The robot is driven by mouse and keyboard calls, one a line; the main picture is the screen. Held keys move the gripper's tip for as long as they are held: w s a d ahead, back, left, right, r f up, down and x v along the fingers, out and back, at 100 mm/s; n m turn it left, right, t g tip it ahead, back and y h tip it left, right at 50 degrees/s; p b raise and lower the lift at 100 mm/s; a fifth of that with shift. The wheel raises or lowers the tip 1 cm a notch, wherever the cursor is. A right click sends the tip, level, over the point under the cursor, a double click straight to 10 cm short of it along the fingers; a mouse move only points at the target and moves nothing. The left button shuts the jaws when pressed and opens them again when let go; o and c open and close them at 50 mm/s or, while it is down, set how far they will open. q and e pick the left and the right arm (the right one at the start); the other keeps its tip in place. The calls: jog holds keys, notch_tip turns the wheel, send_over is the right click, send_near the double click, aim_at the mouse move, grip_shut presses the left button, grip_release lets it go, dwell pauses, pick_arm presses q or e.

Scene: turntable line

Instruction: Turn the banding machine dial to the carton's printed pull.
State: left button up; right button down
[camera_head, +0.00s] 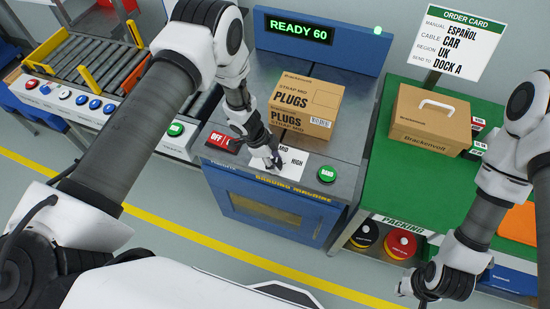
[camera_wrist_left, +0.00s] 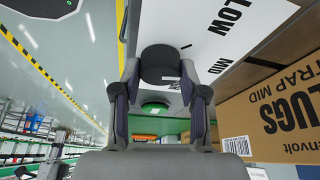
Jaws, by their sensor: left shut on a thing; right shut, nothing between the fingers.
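The banding machine (camera_head: 225,180) is blue, with a lit display (camera_head: 299,30) reading "READY 60". Its white dial plate (camera_head: 292,174) shows MID and HIGH in the head view, and LOW and MID in the left wrist view. The carton (camera_head: 306,104) on top is printed "PLUGS" and "STRAP MID"; its print also shows in the left wrist view (camera_wrist_left: 285,110). My left gripper (camera_head: 272,162) is shut on the black dial (camera_wrist_left: 160,62), which the fingers hide in the head view. I cannot tell where the dial points. My right gripper (camera_head: 428,292) is shut and empty, low at the right.
A red OFF switch (camera_head: 222,140) and a green BAND button (camera_head: 327,174) flank the dial plate. A green packing bench (camera_head: 375,150) with a handled carton (camera_head: 430,120) and order card (camera_head: 460,42) stands right. A roller conveyor (camera_head: 85,65) is at left.

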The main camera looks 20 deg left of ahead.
pick_arm(q)
jog(key=shift+w+m+g, duration=0.15)
jog(key=shift+m+g, duration=0.15)
jog(key=shift+m, duration=0.7)
jog(key=o, duration=1.1)
jog(key=shift+a, duration=0.1)
jog(key=v, duration=1.2)
